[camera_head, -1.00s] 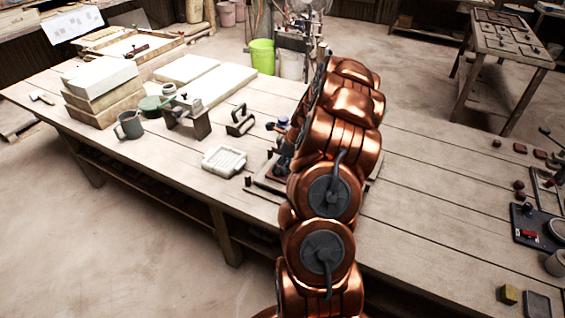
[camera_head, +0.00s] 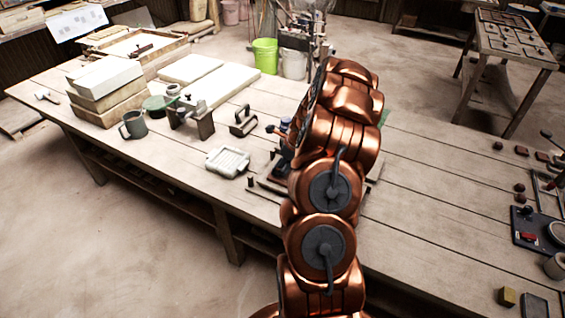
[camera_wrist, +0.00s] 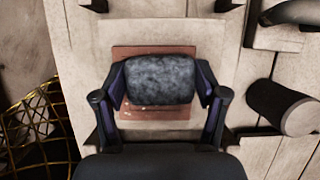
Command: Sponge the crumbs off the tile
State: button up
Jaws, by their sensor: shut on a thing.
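In the wrist view my gripper (camera_wrist: 160,84) is shut on a dark grey mottled sponge (camera_wrist: 158,74), gripped at its left and right ends. The sponge is over a reddish-brown square tile (camera_wrist: 178,113) and hides its middle; I cannot tell whether they touch. Small pale crumbs (camera_wrist: 139,107) show on the tile just below the sponge. The tile is on a pale surface. In the head view my copper arm hides the gripper, the sponge and the tile.
In the wrist view a dark cylinder (camera_wrist: 282,106) is at right and yellow mesh (camera_wrist: 34,122) at left. On the bench (camera_head: 420,190) in the head view, a white ribbed block (camera_head: 228,161), a flat-iron-like tool (camera_head: 242,121) and a mug (camera_head: 133,125) are left of my arm.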

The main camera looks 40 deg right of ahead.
jog(key=shift+s+a+f+p, duration=0.1)
jog(key=shift+s+a+p, duration=0.25)
jog(key=shift+a, duration=0.4)
jog(key=shift+s, duration=0.15)
jog(key=shift+s+d+p, duration=0.3)
jog(key=shift+s, duration=0.1)
jog(key=shift+s+d+r+p, duration=0.3)
jog(key=shift+s+d, duration=0.15)
jog(key=shift+s, duration=0.1)
jog(key=shift+w+d+f+p, duration=0.15)
jog(key=shift+w+d+p, duration=0.2)
jog(key=shift+d, duration=0.2)
jog(key=shift+d, duration=0.1)
